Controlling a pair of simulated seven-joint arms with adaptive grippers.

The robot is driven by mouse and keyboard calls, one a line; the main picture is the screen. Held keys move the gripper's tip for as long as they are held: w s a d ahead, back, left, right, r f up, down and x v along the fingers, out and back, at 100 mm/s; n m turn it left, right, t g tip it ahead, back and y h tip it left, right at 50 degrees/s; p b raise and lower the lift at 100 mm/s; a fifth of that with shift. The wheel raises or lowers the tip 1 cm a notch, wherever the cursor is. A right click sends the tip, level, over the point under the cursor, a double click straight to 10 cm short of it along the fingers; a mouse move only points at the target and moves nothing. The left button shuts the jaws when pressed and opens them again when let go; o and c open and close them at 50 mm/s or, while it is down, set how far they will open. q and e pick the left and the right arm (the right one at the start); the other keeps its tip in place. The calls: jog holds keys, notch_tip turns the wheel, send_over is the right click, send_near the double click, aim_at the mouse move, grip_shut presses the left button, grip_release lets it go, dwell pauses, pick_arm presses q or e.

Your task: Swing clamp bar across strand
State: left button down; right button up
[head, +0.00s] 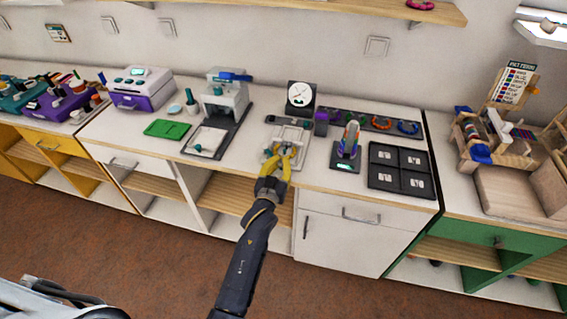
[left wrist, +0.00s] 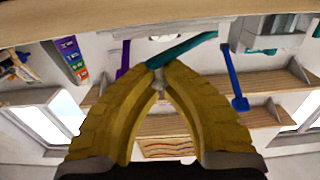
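A pale fixture with a grey frame (head: 290,133) stands near the counter's front edge, left of the black tray. My left gripper (head: 279,152) has yellow fingers and reaches over the fixture from the front. In the left wrist view the fingertips (left wrist: 158,72) come together at the near end of a teal bar (left wrist: 185,50), which looks like the clamp bar. A small grey piece shows between the tips. The bar slants up to the right from them. The fingers hide much of the fixture, and I cannot make out the strand. My right gripper is not in view.
A round white dial (head: 300,94) stands behind the fixture. A grey press (head: 222,98) is to the left, with a green mat (head: 167,129) beyond it. A small stand with coloured strands (head: 349,140) and a black compartment tray (head: 401,168) are close on the right.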

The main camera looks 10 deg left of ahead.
pick_arm(q)
jog(key=shift+s+f, duration=0.1)
jog(key=shift+f, duration=0.3)
jog(key=c, duration=1.3)
grip_release()
jog(key=shift+a, duration=0.1)
jog(key=s, duration=1.2)
jog(key=shift+a+r, duration=0.2)
jog(key=shift+r, duration=0.2)
jog(key=shift+c, duration=0.3)
